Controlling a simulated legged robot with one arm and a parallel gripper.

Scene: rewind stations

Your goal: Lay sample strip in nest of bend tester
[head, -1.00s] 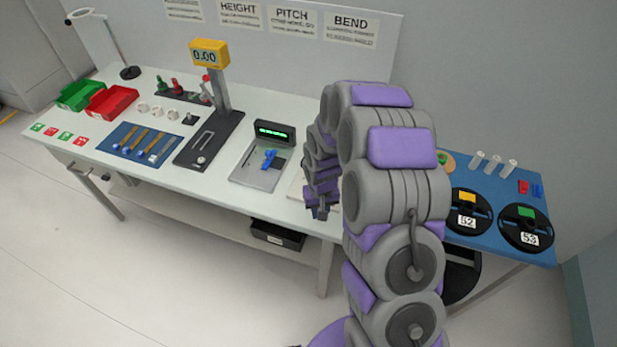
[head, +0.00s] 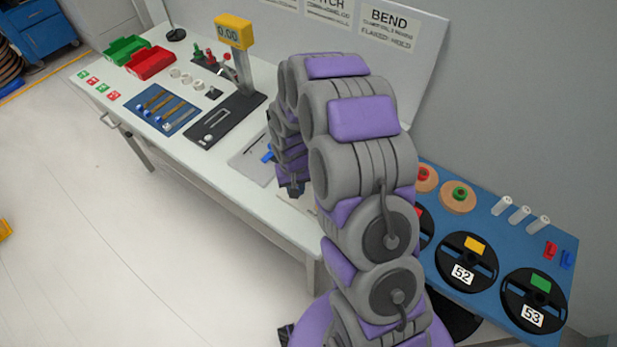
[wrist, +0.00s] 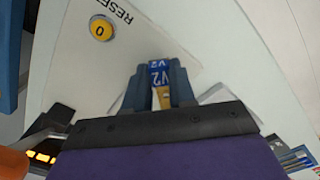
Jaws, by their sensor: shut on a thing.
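In the wrist view my gripper (wrist: 160,88) is shut on the sample strip (wrist: 158,76), whose blue end is marked V2 and whose lower part is tan. The strip lies between the two dark fingers, over a pale panel (wrist: 160,30) with a yellow button (wrist: 101,28) marked 0 and the word RESET. I cannot tell whether this panel belongs to the bend tester, and no nest is clearly visible. My arm hides the bench below the BEND sign (head: 391,30).
The white bench (head: 215,168) also holds a black gauge with a yellow display (head: 234,32), a blue mat (head: 160,108), and red (head: 151,63) and green bins. A blue table (head: 485,215) with black reels stands at right. The floor in front is clear.

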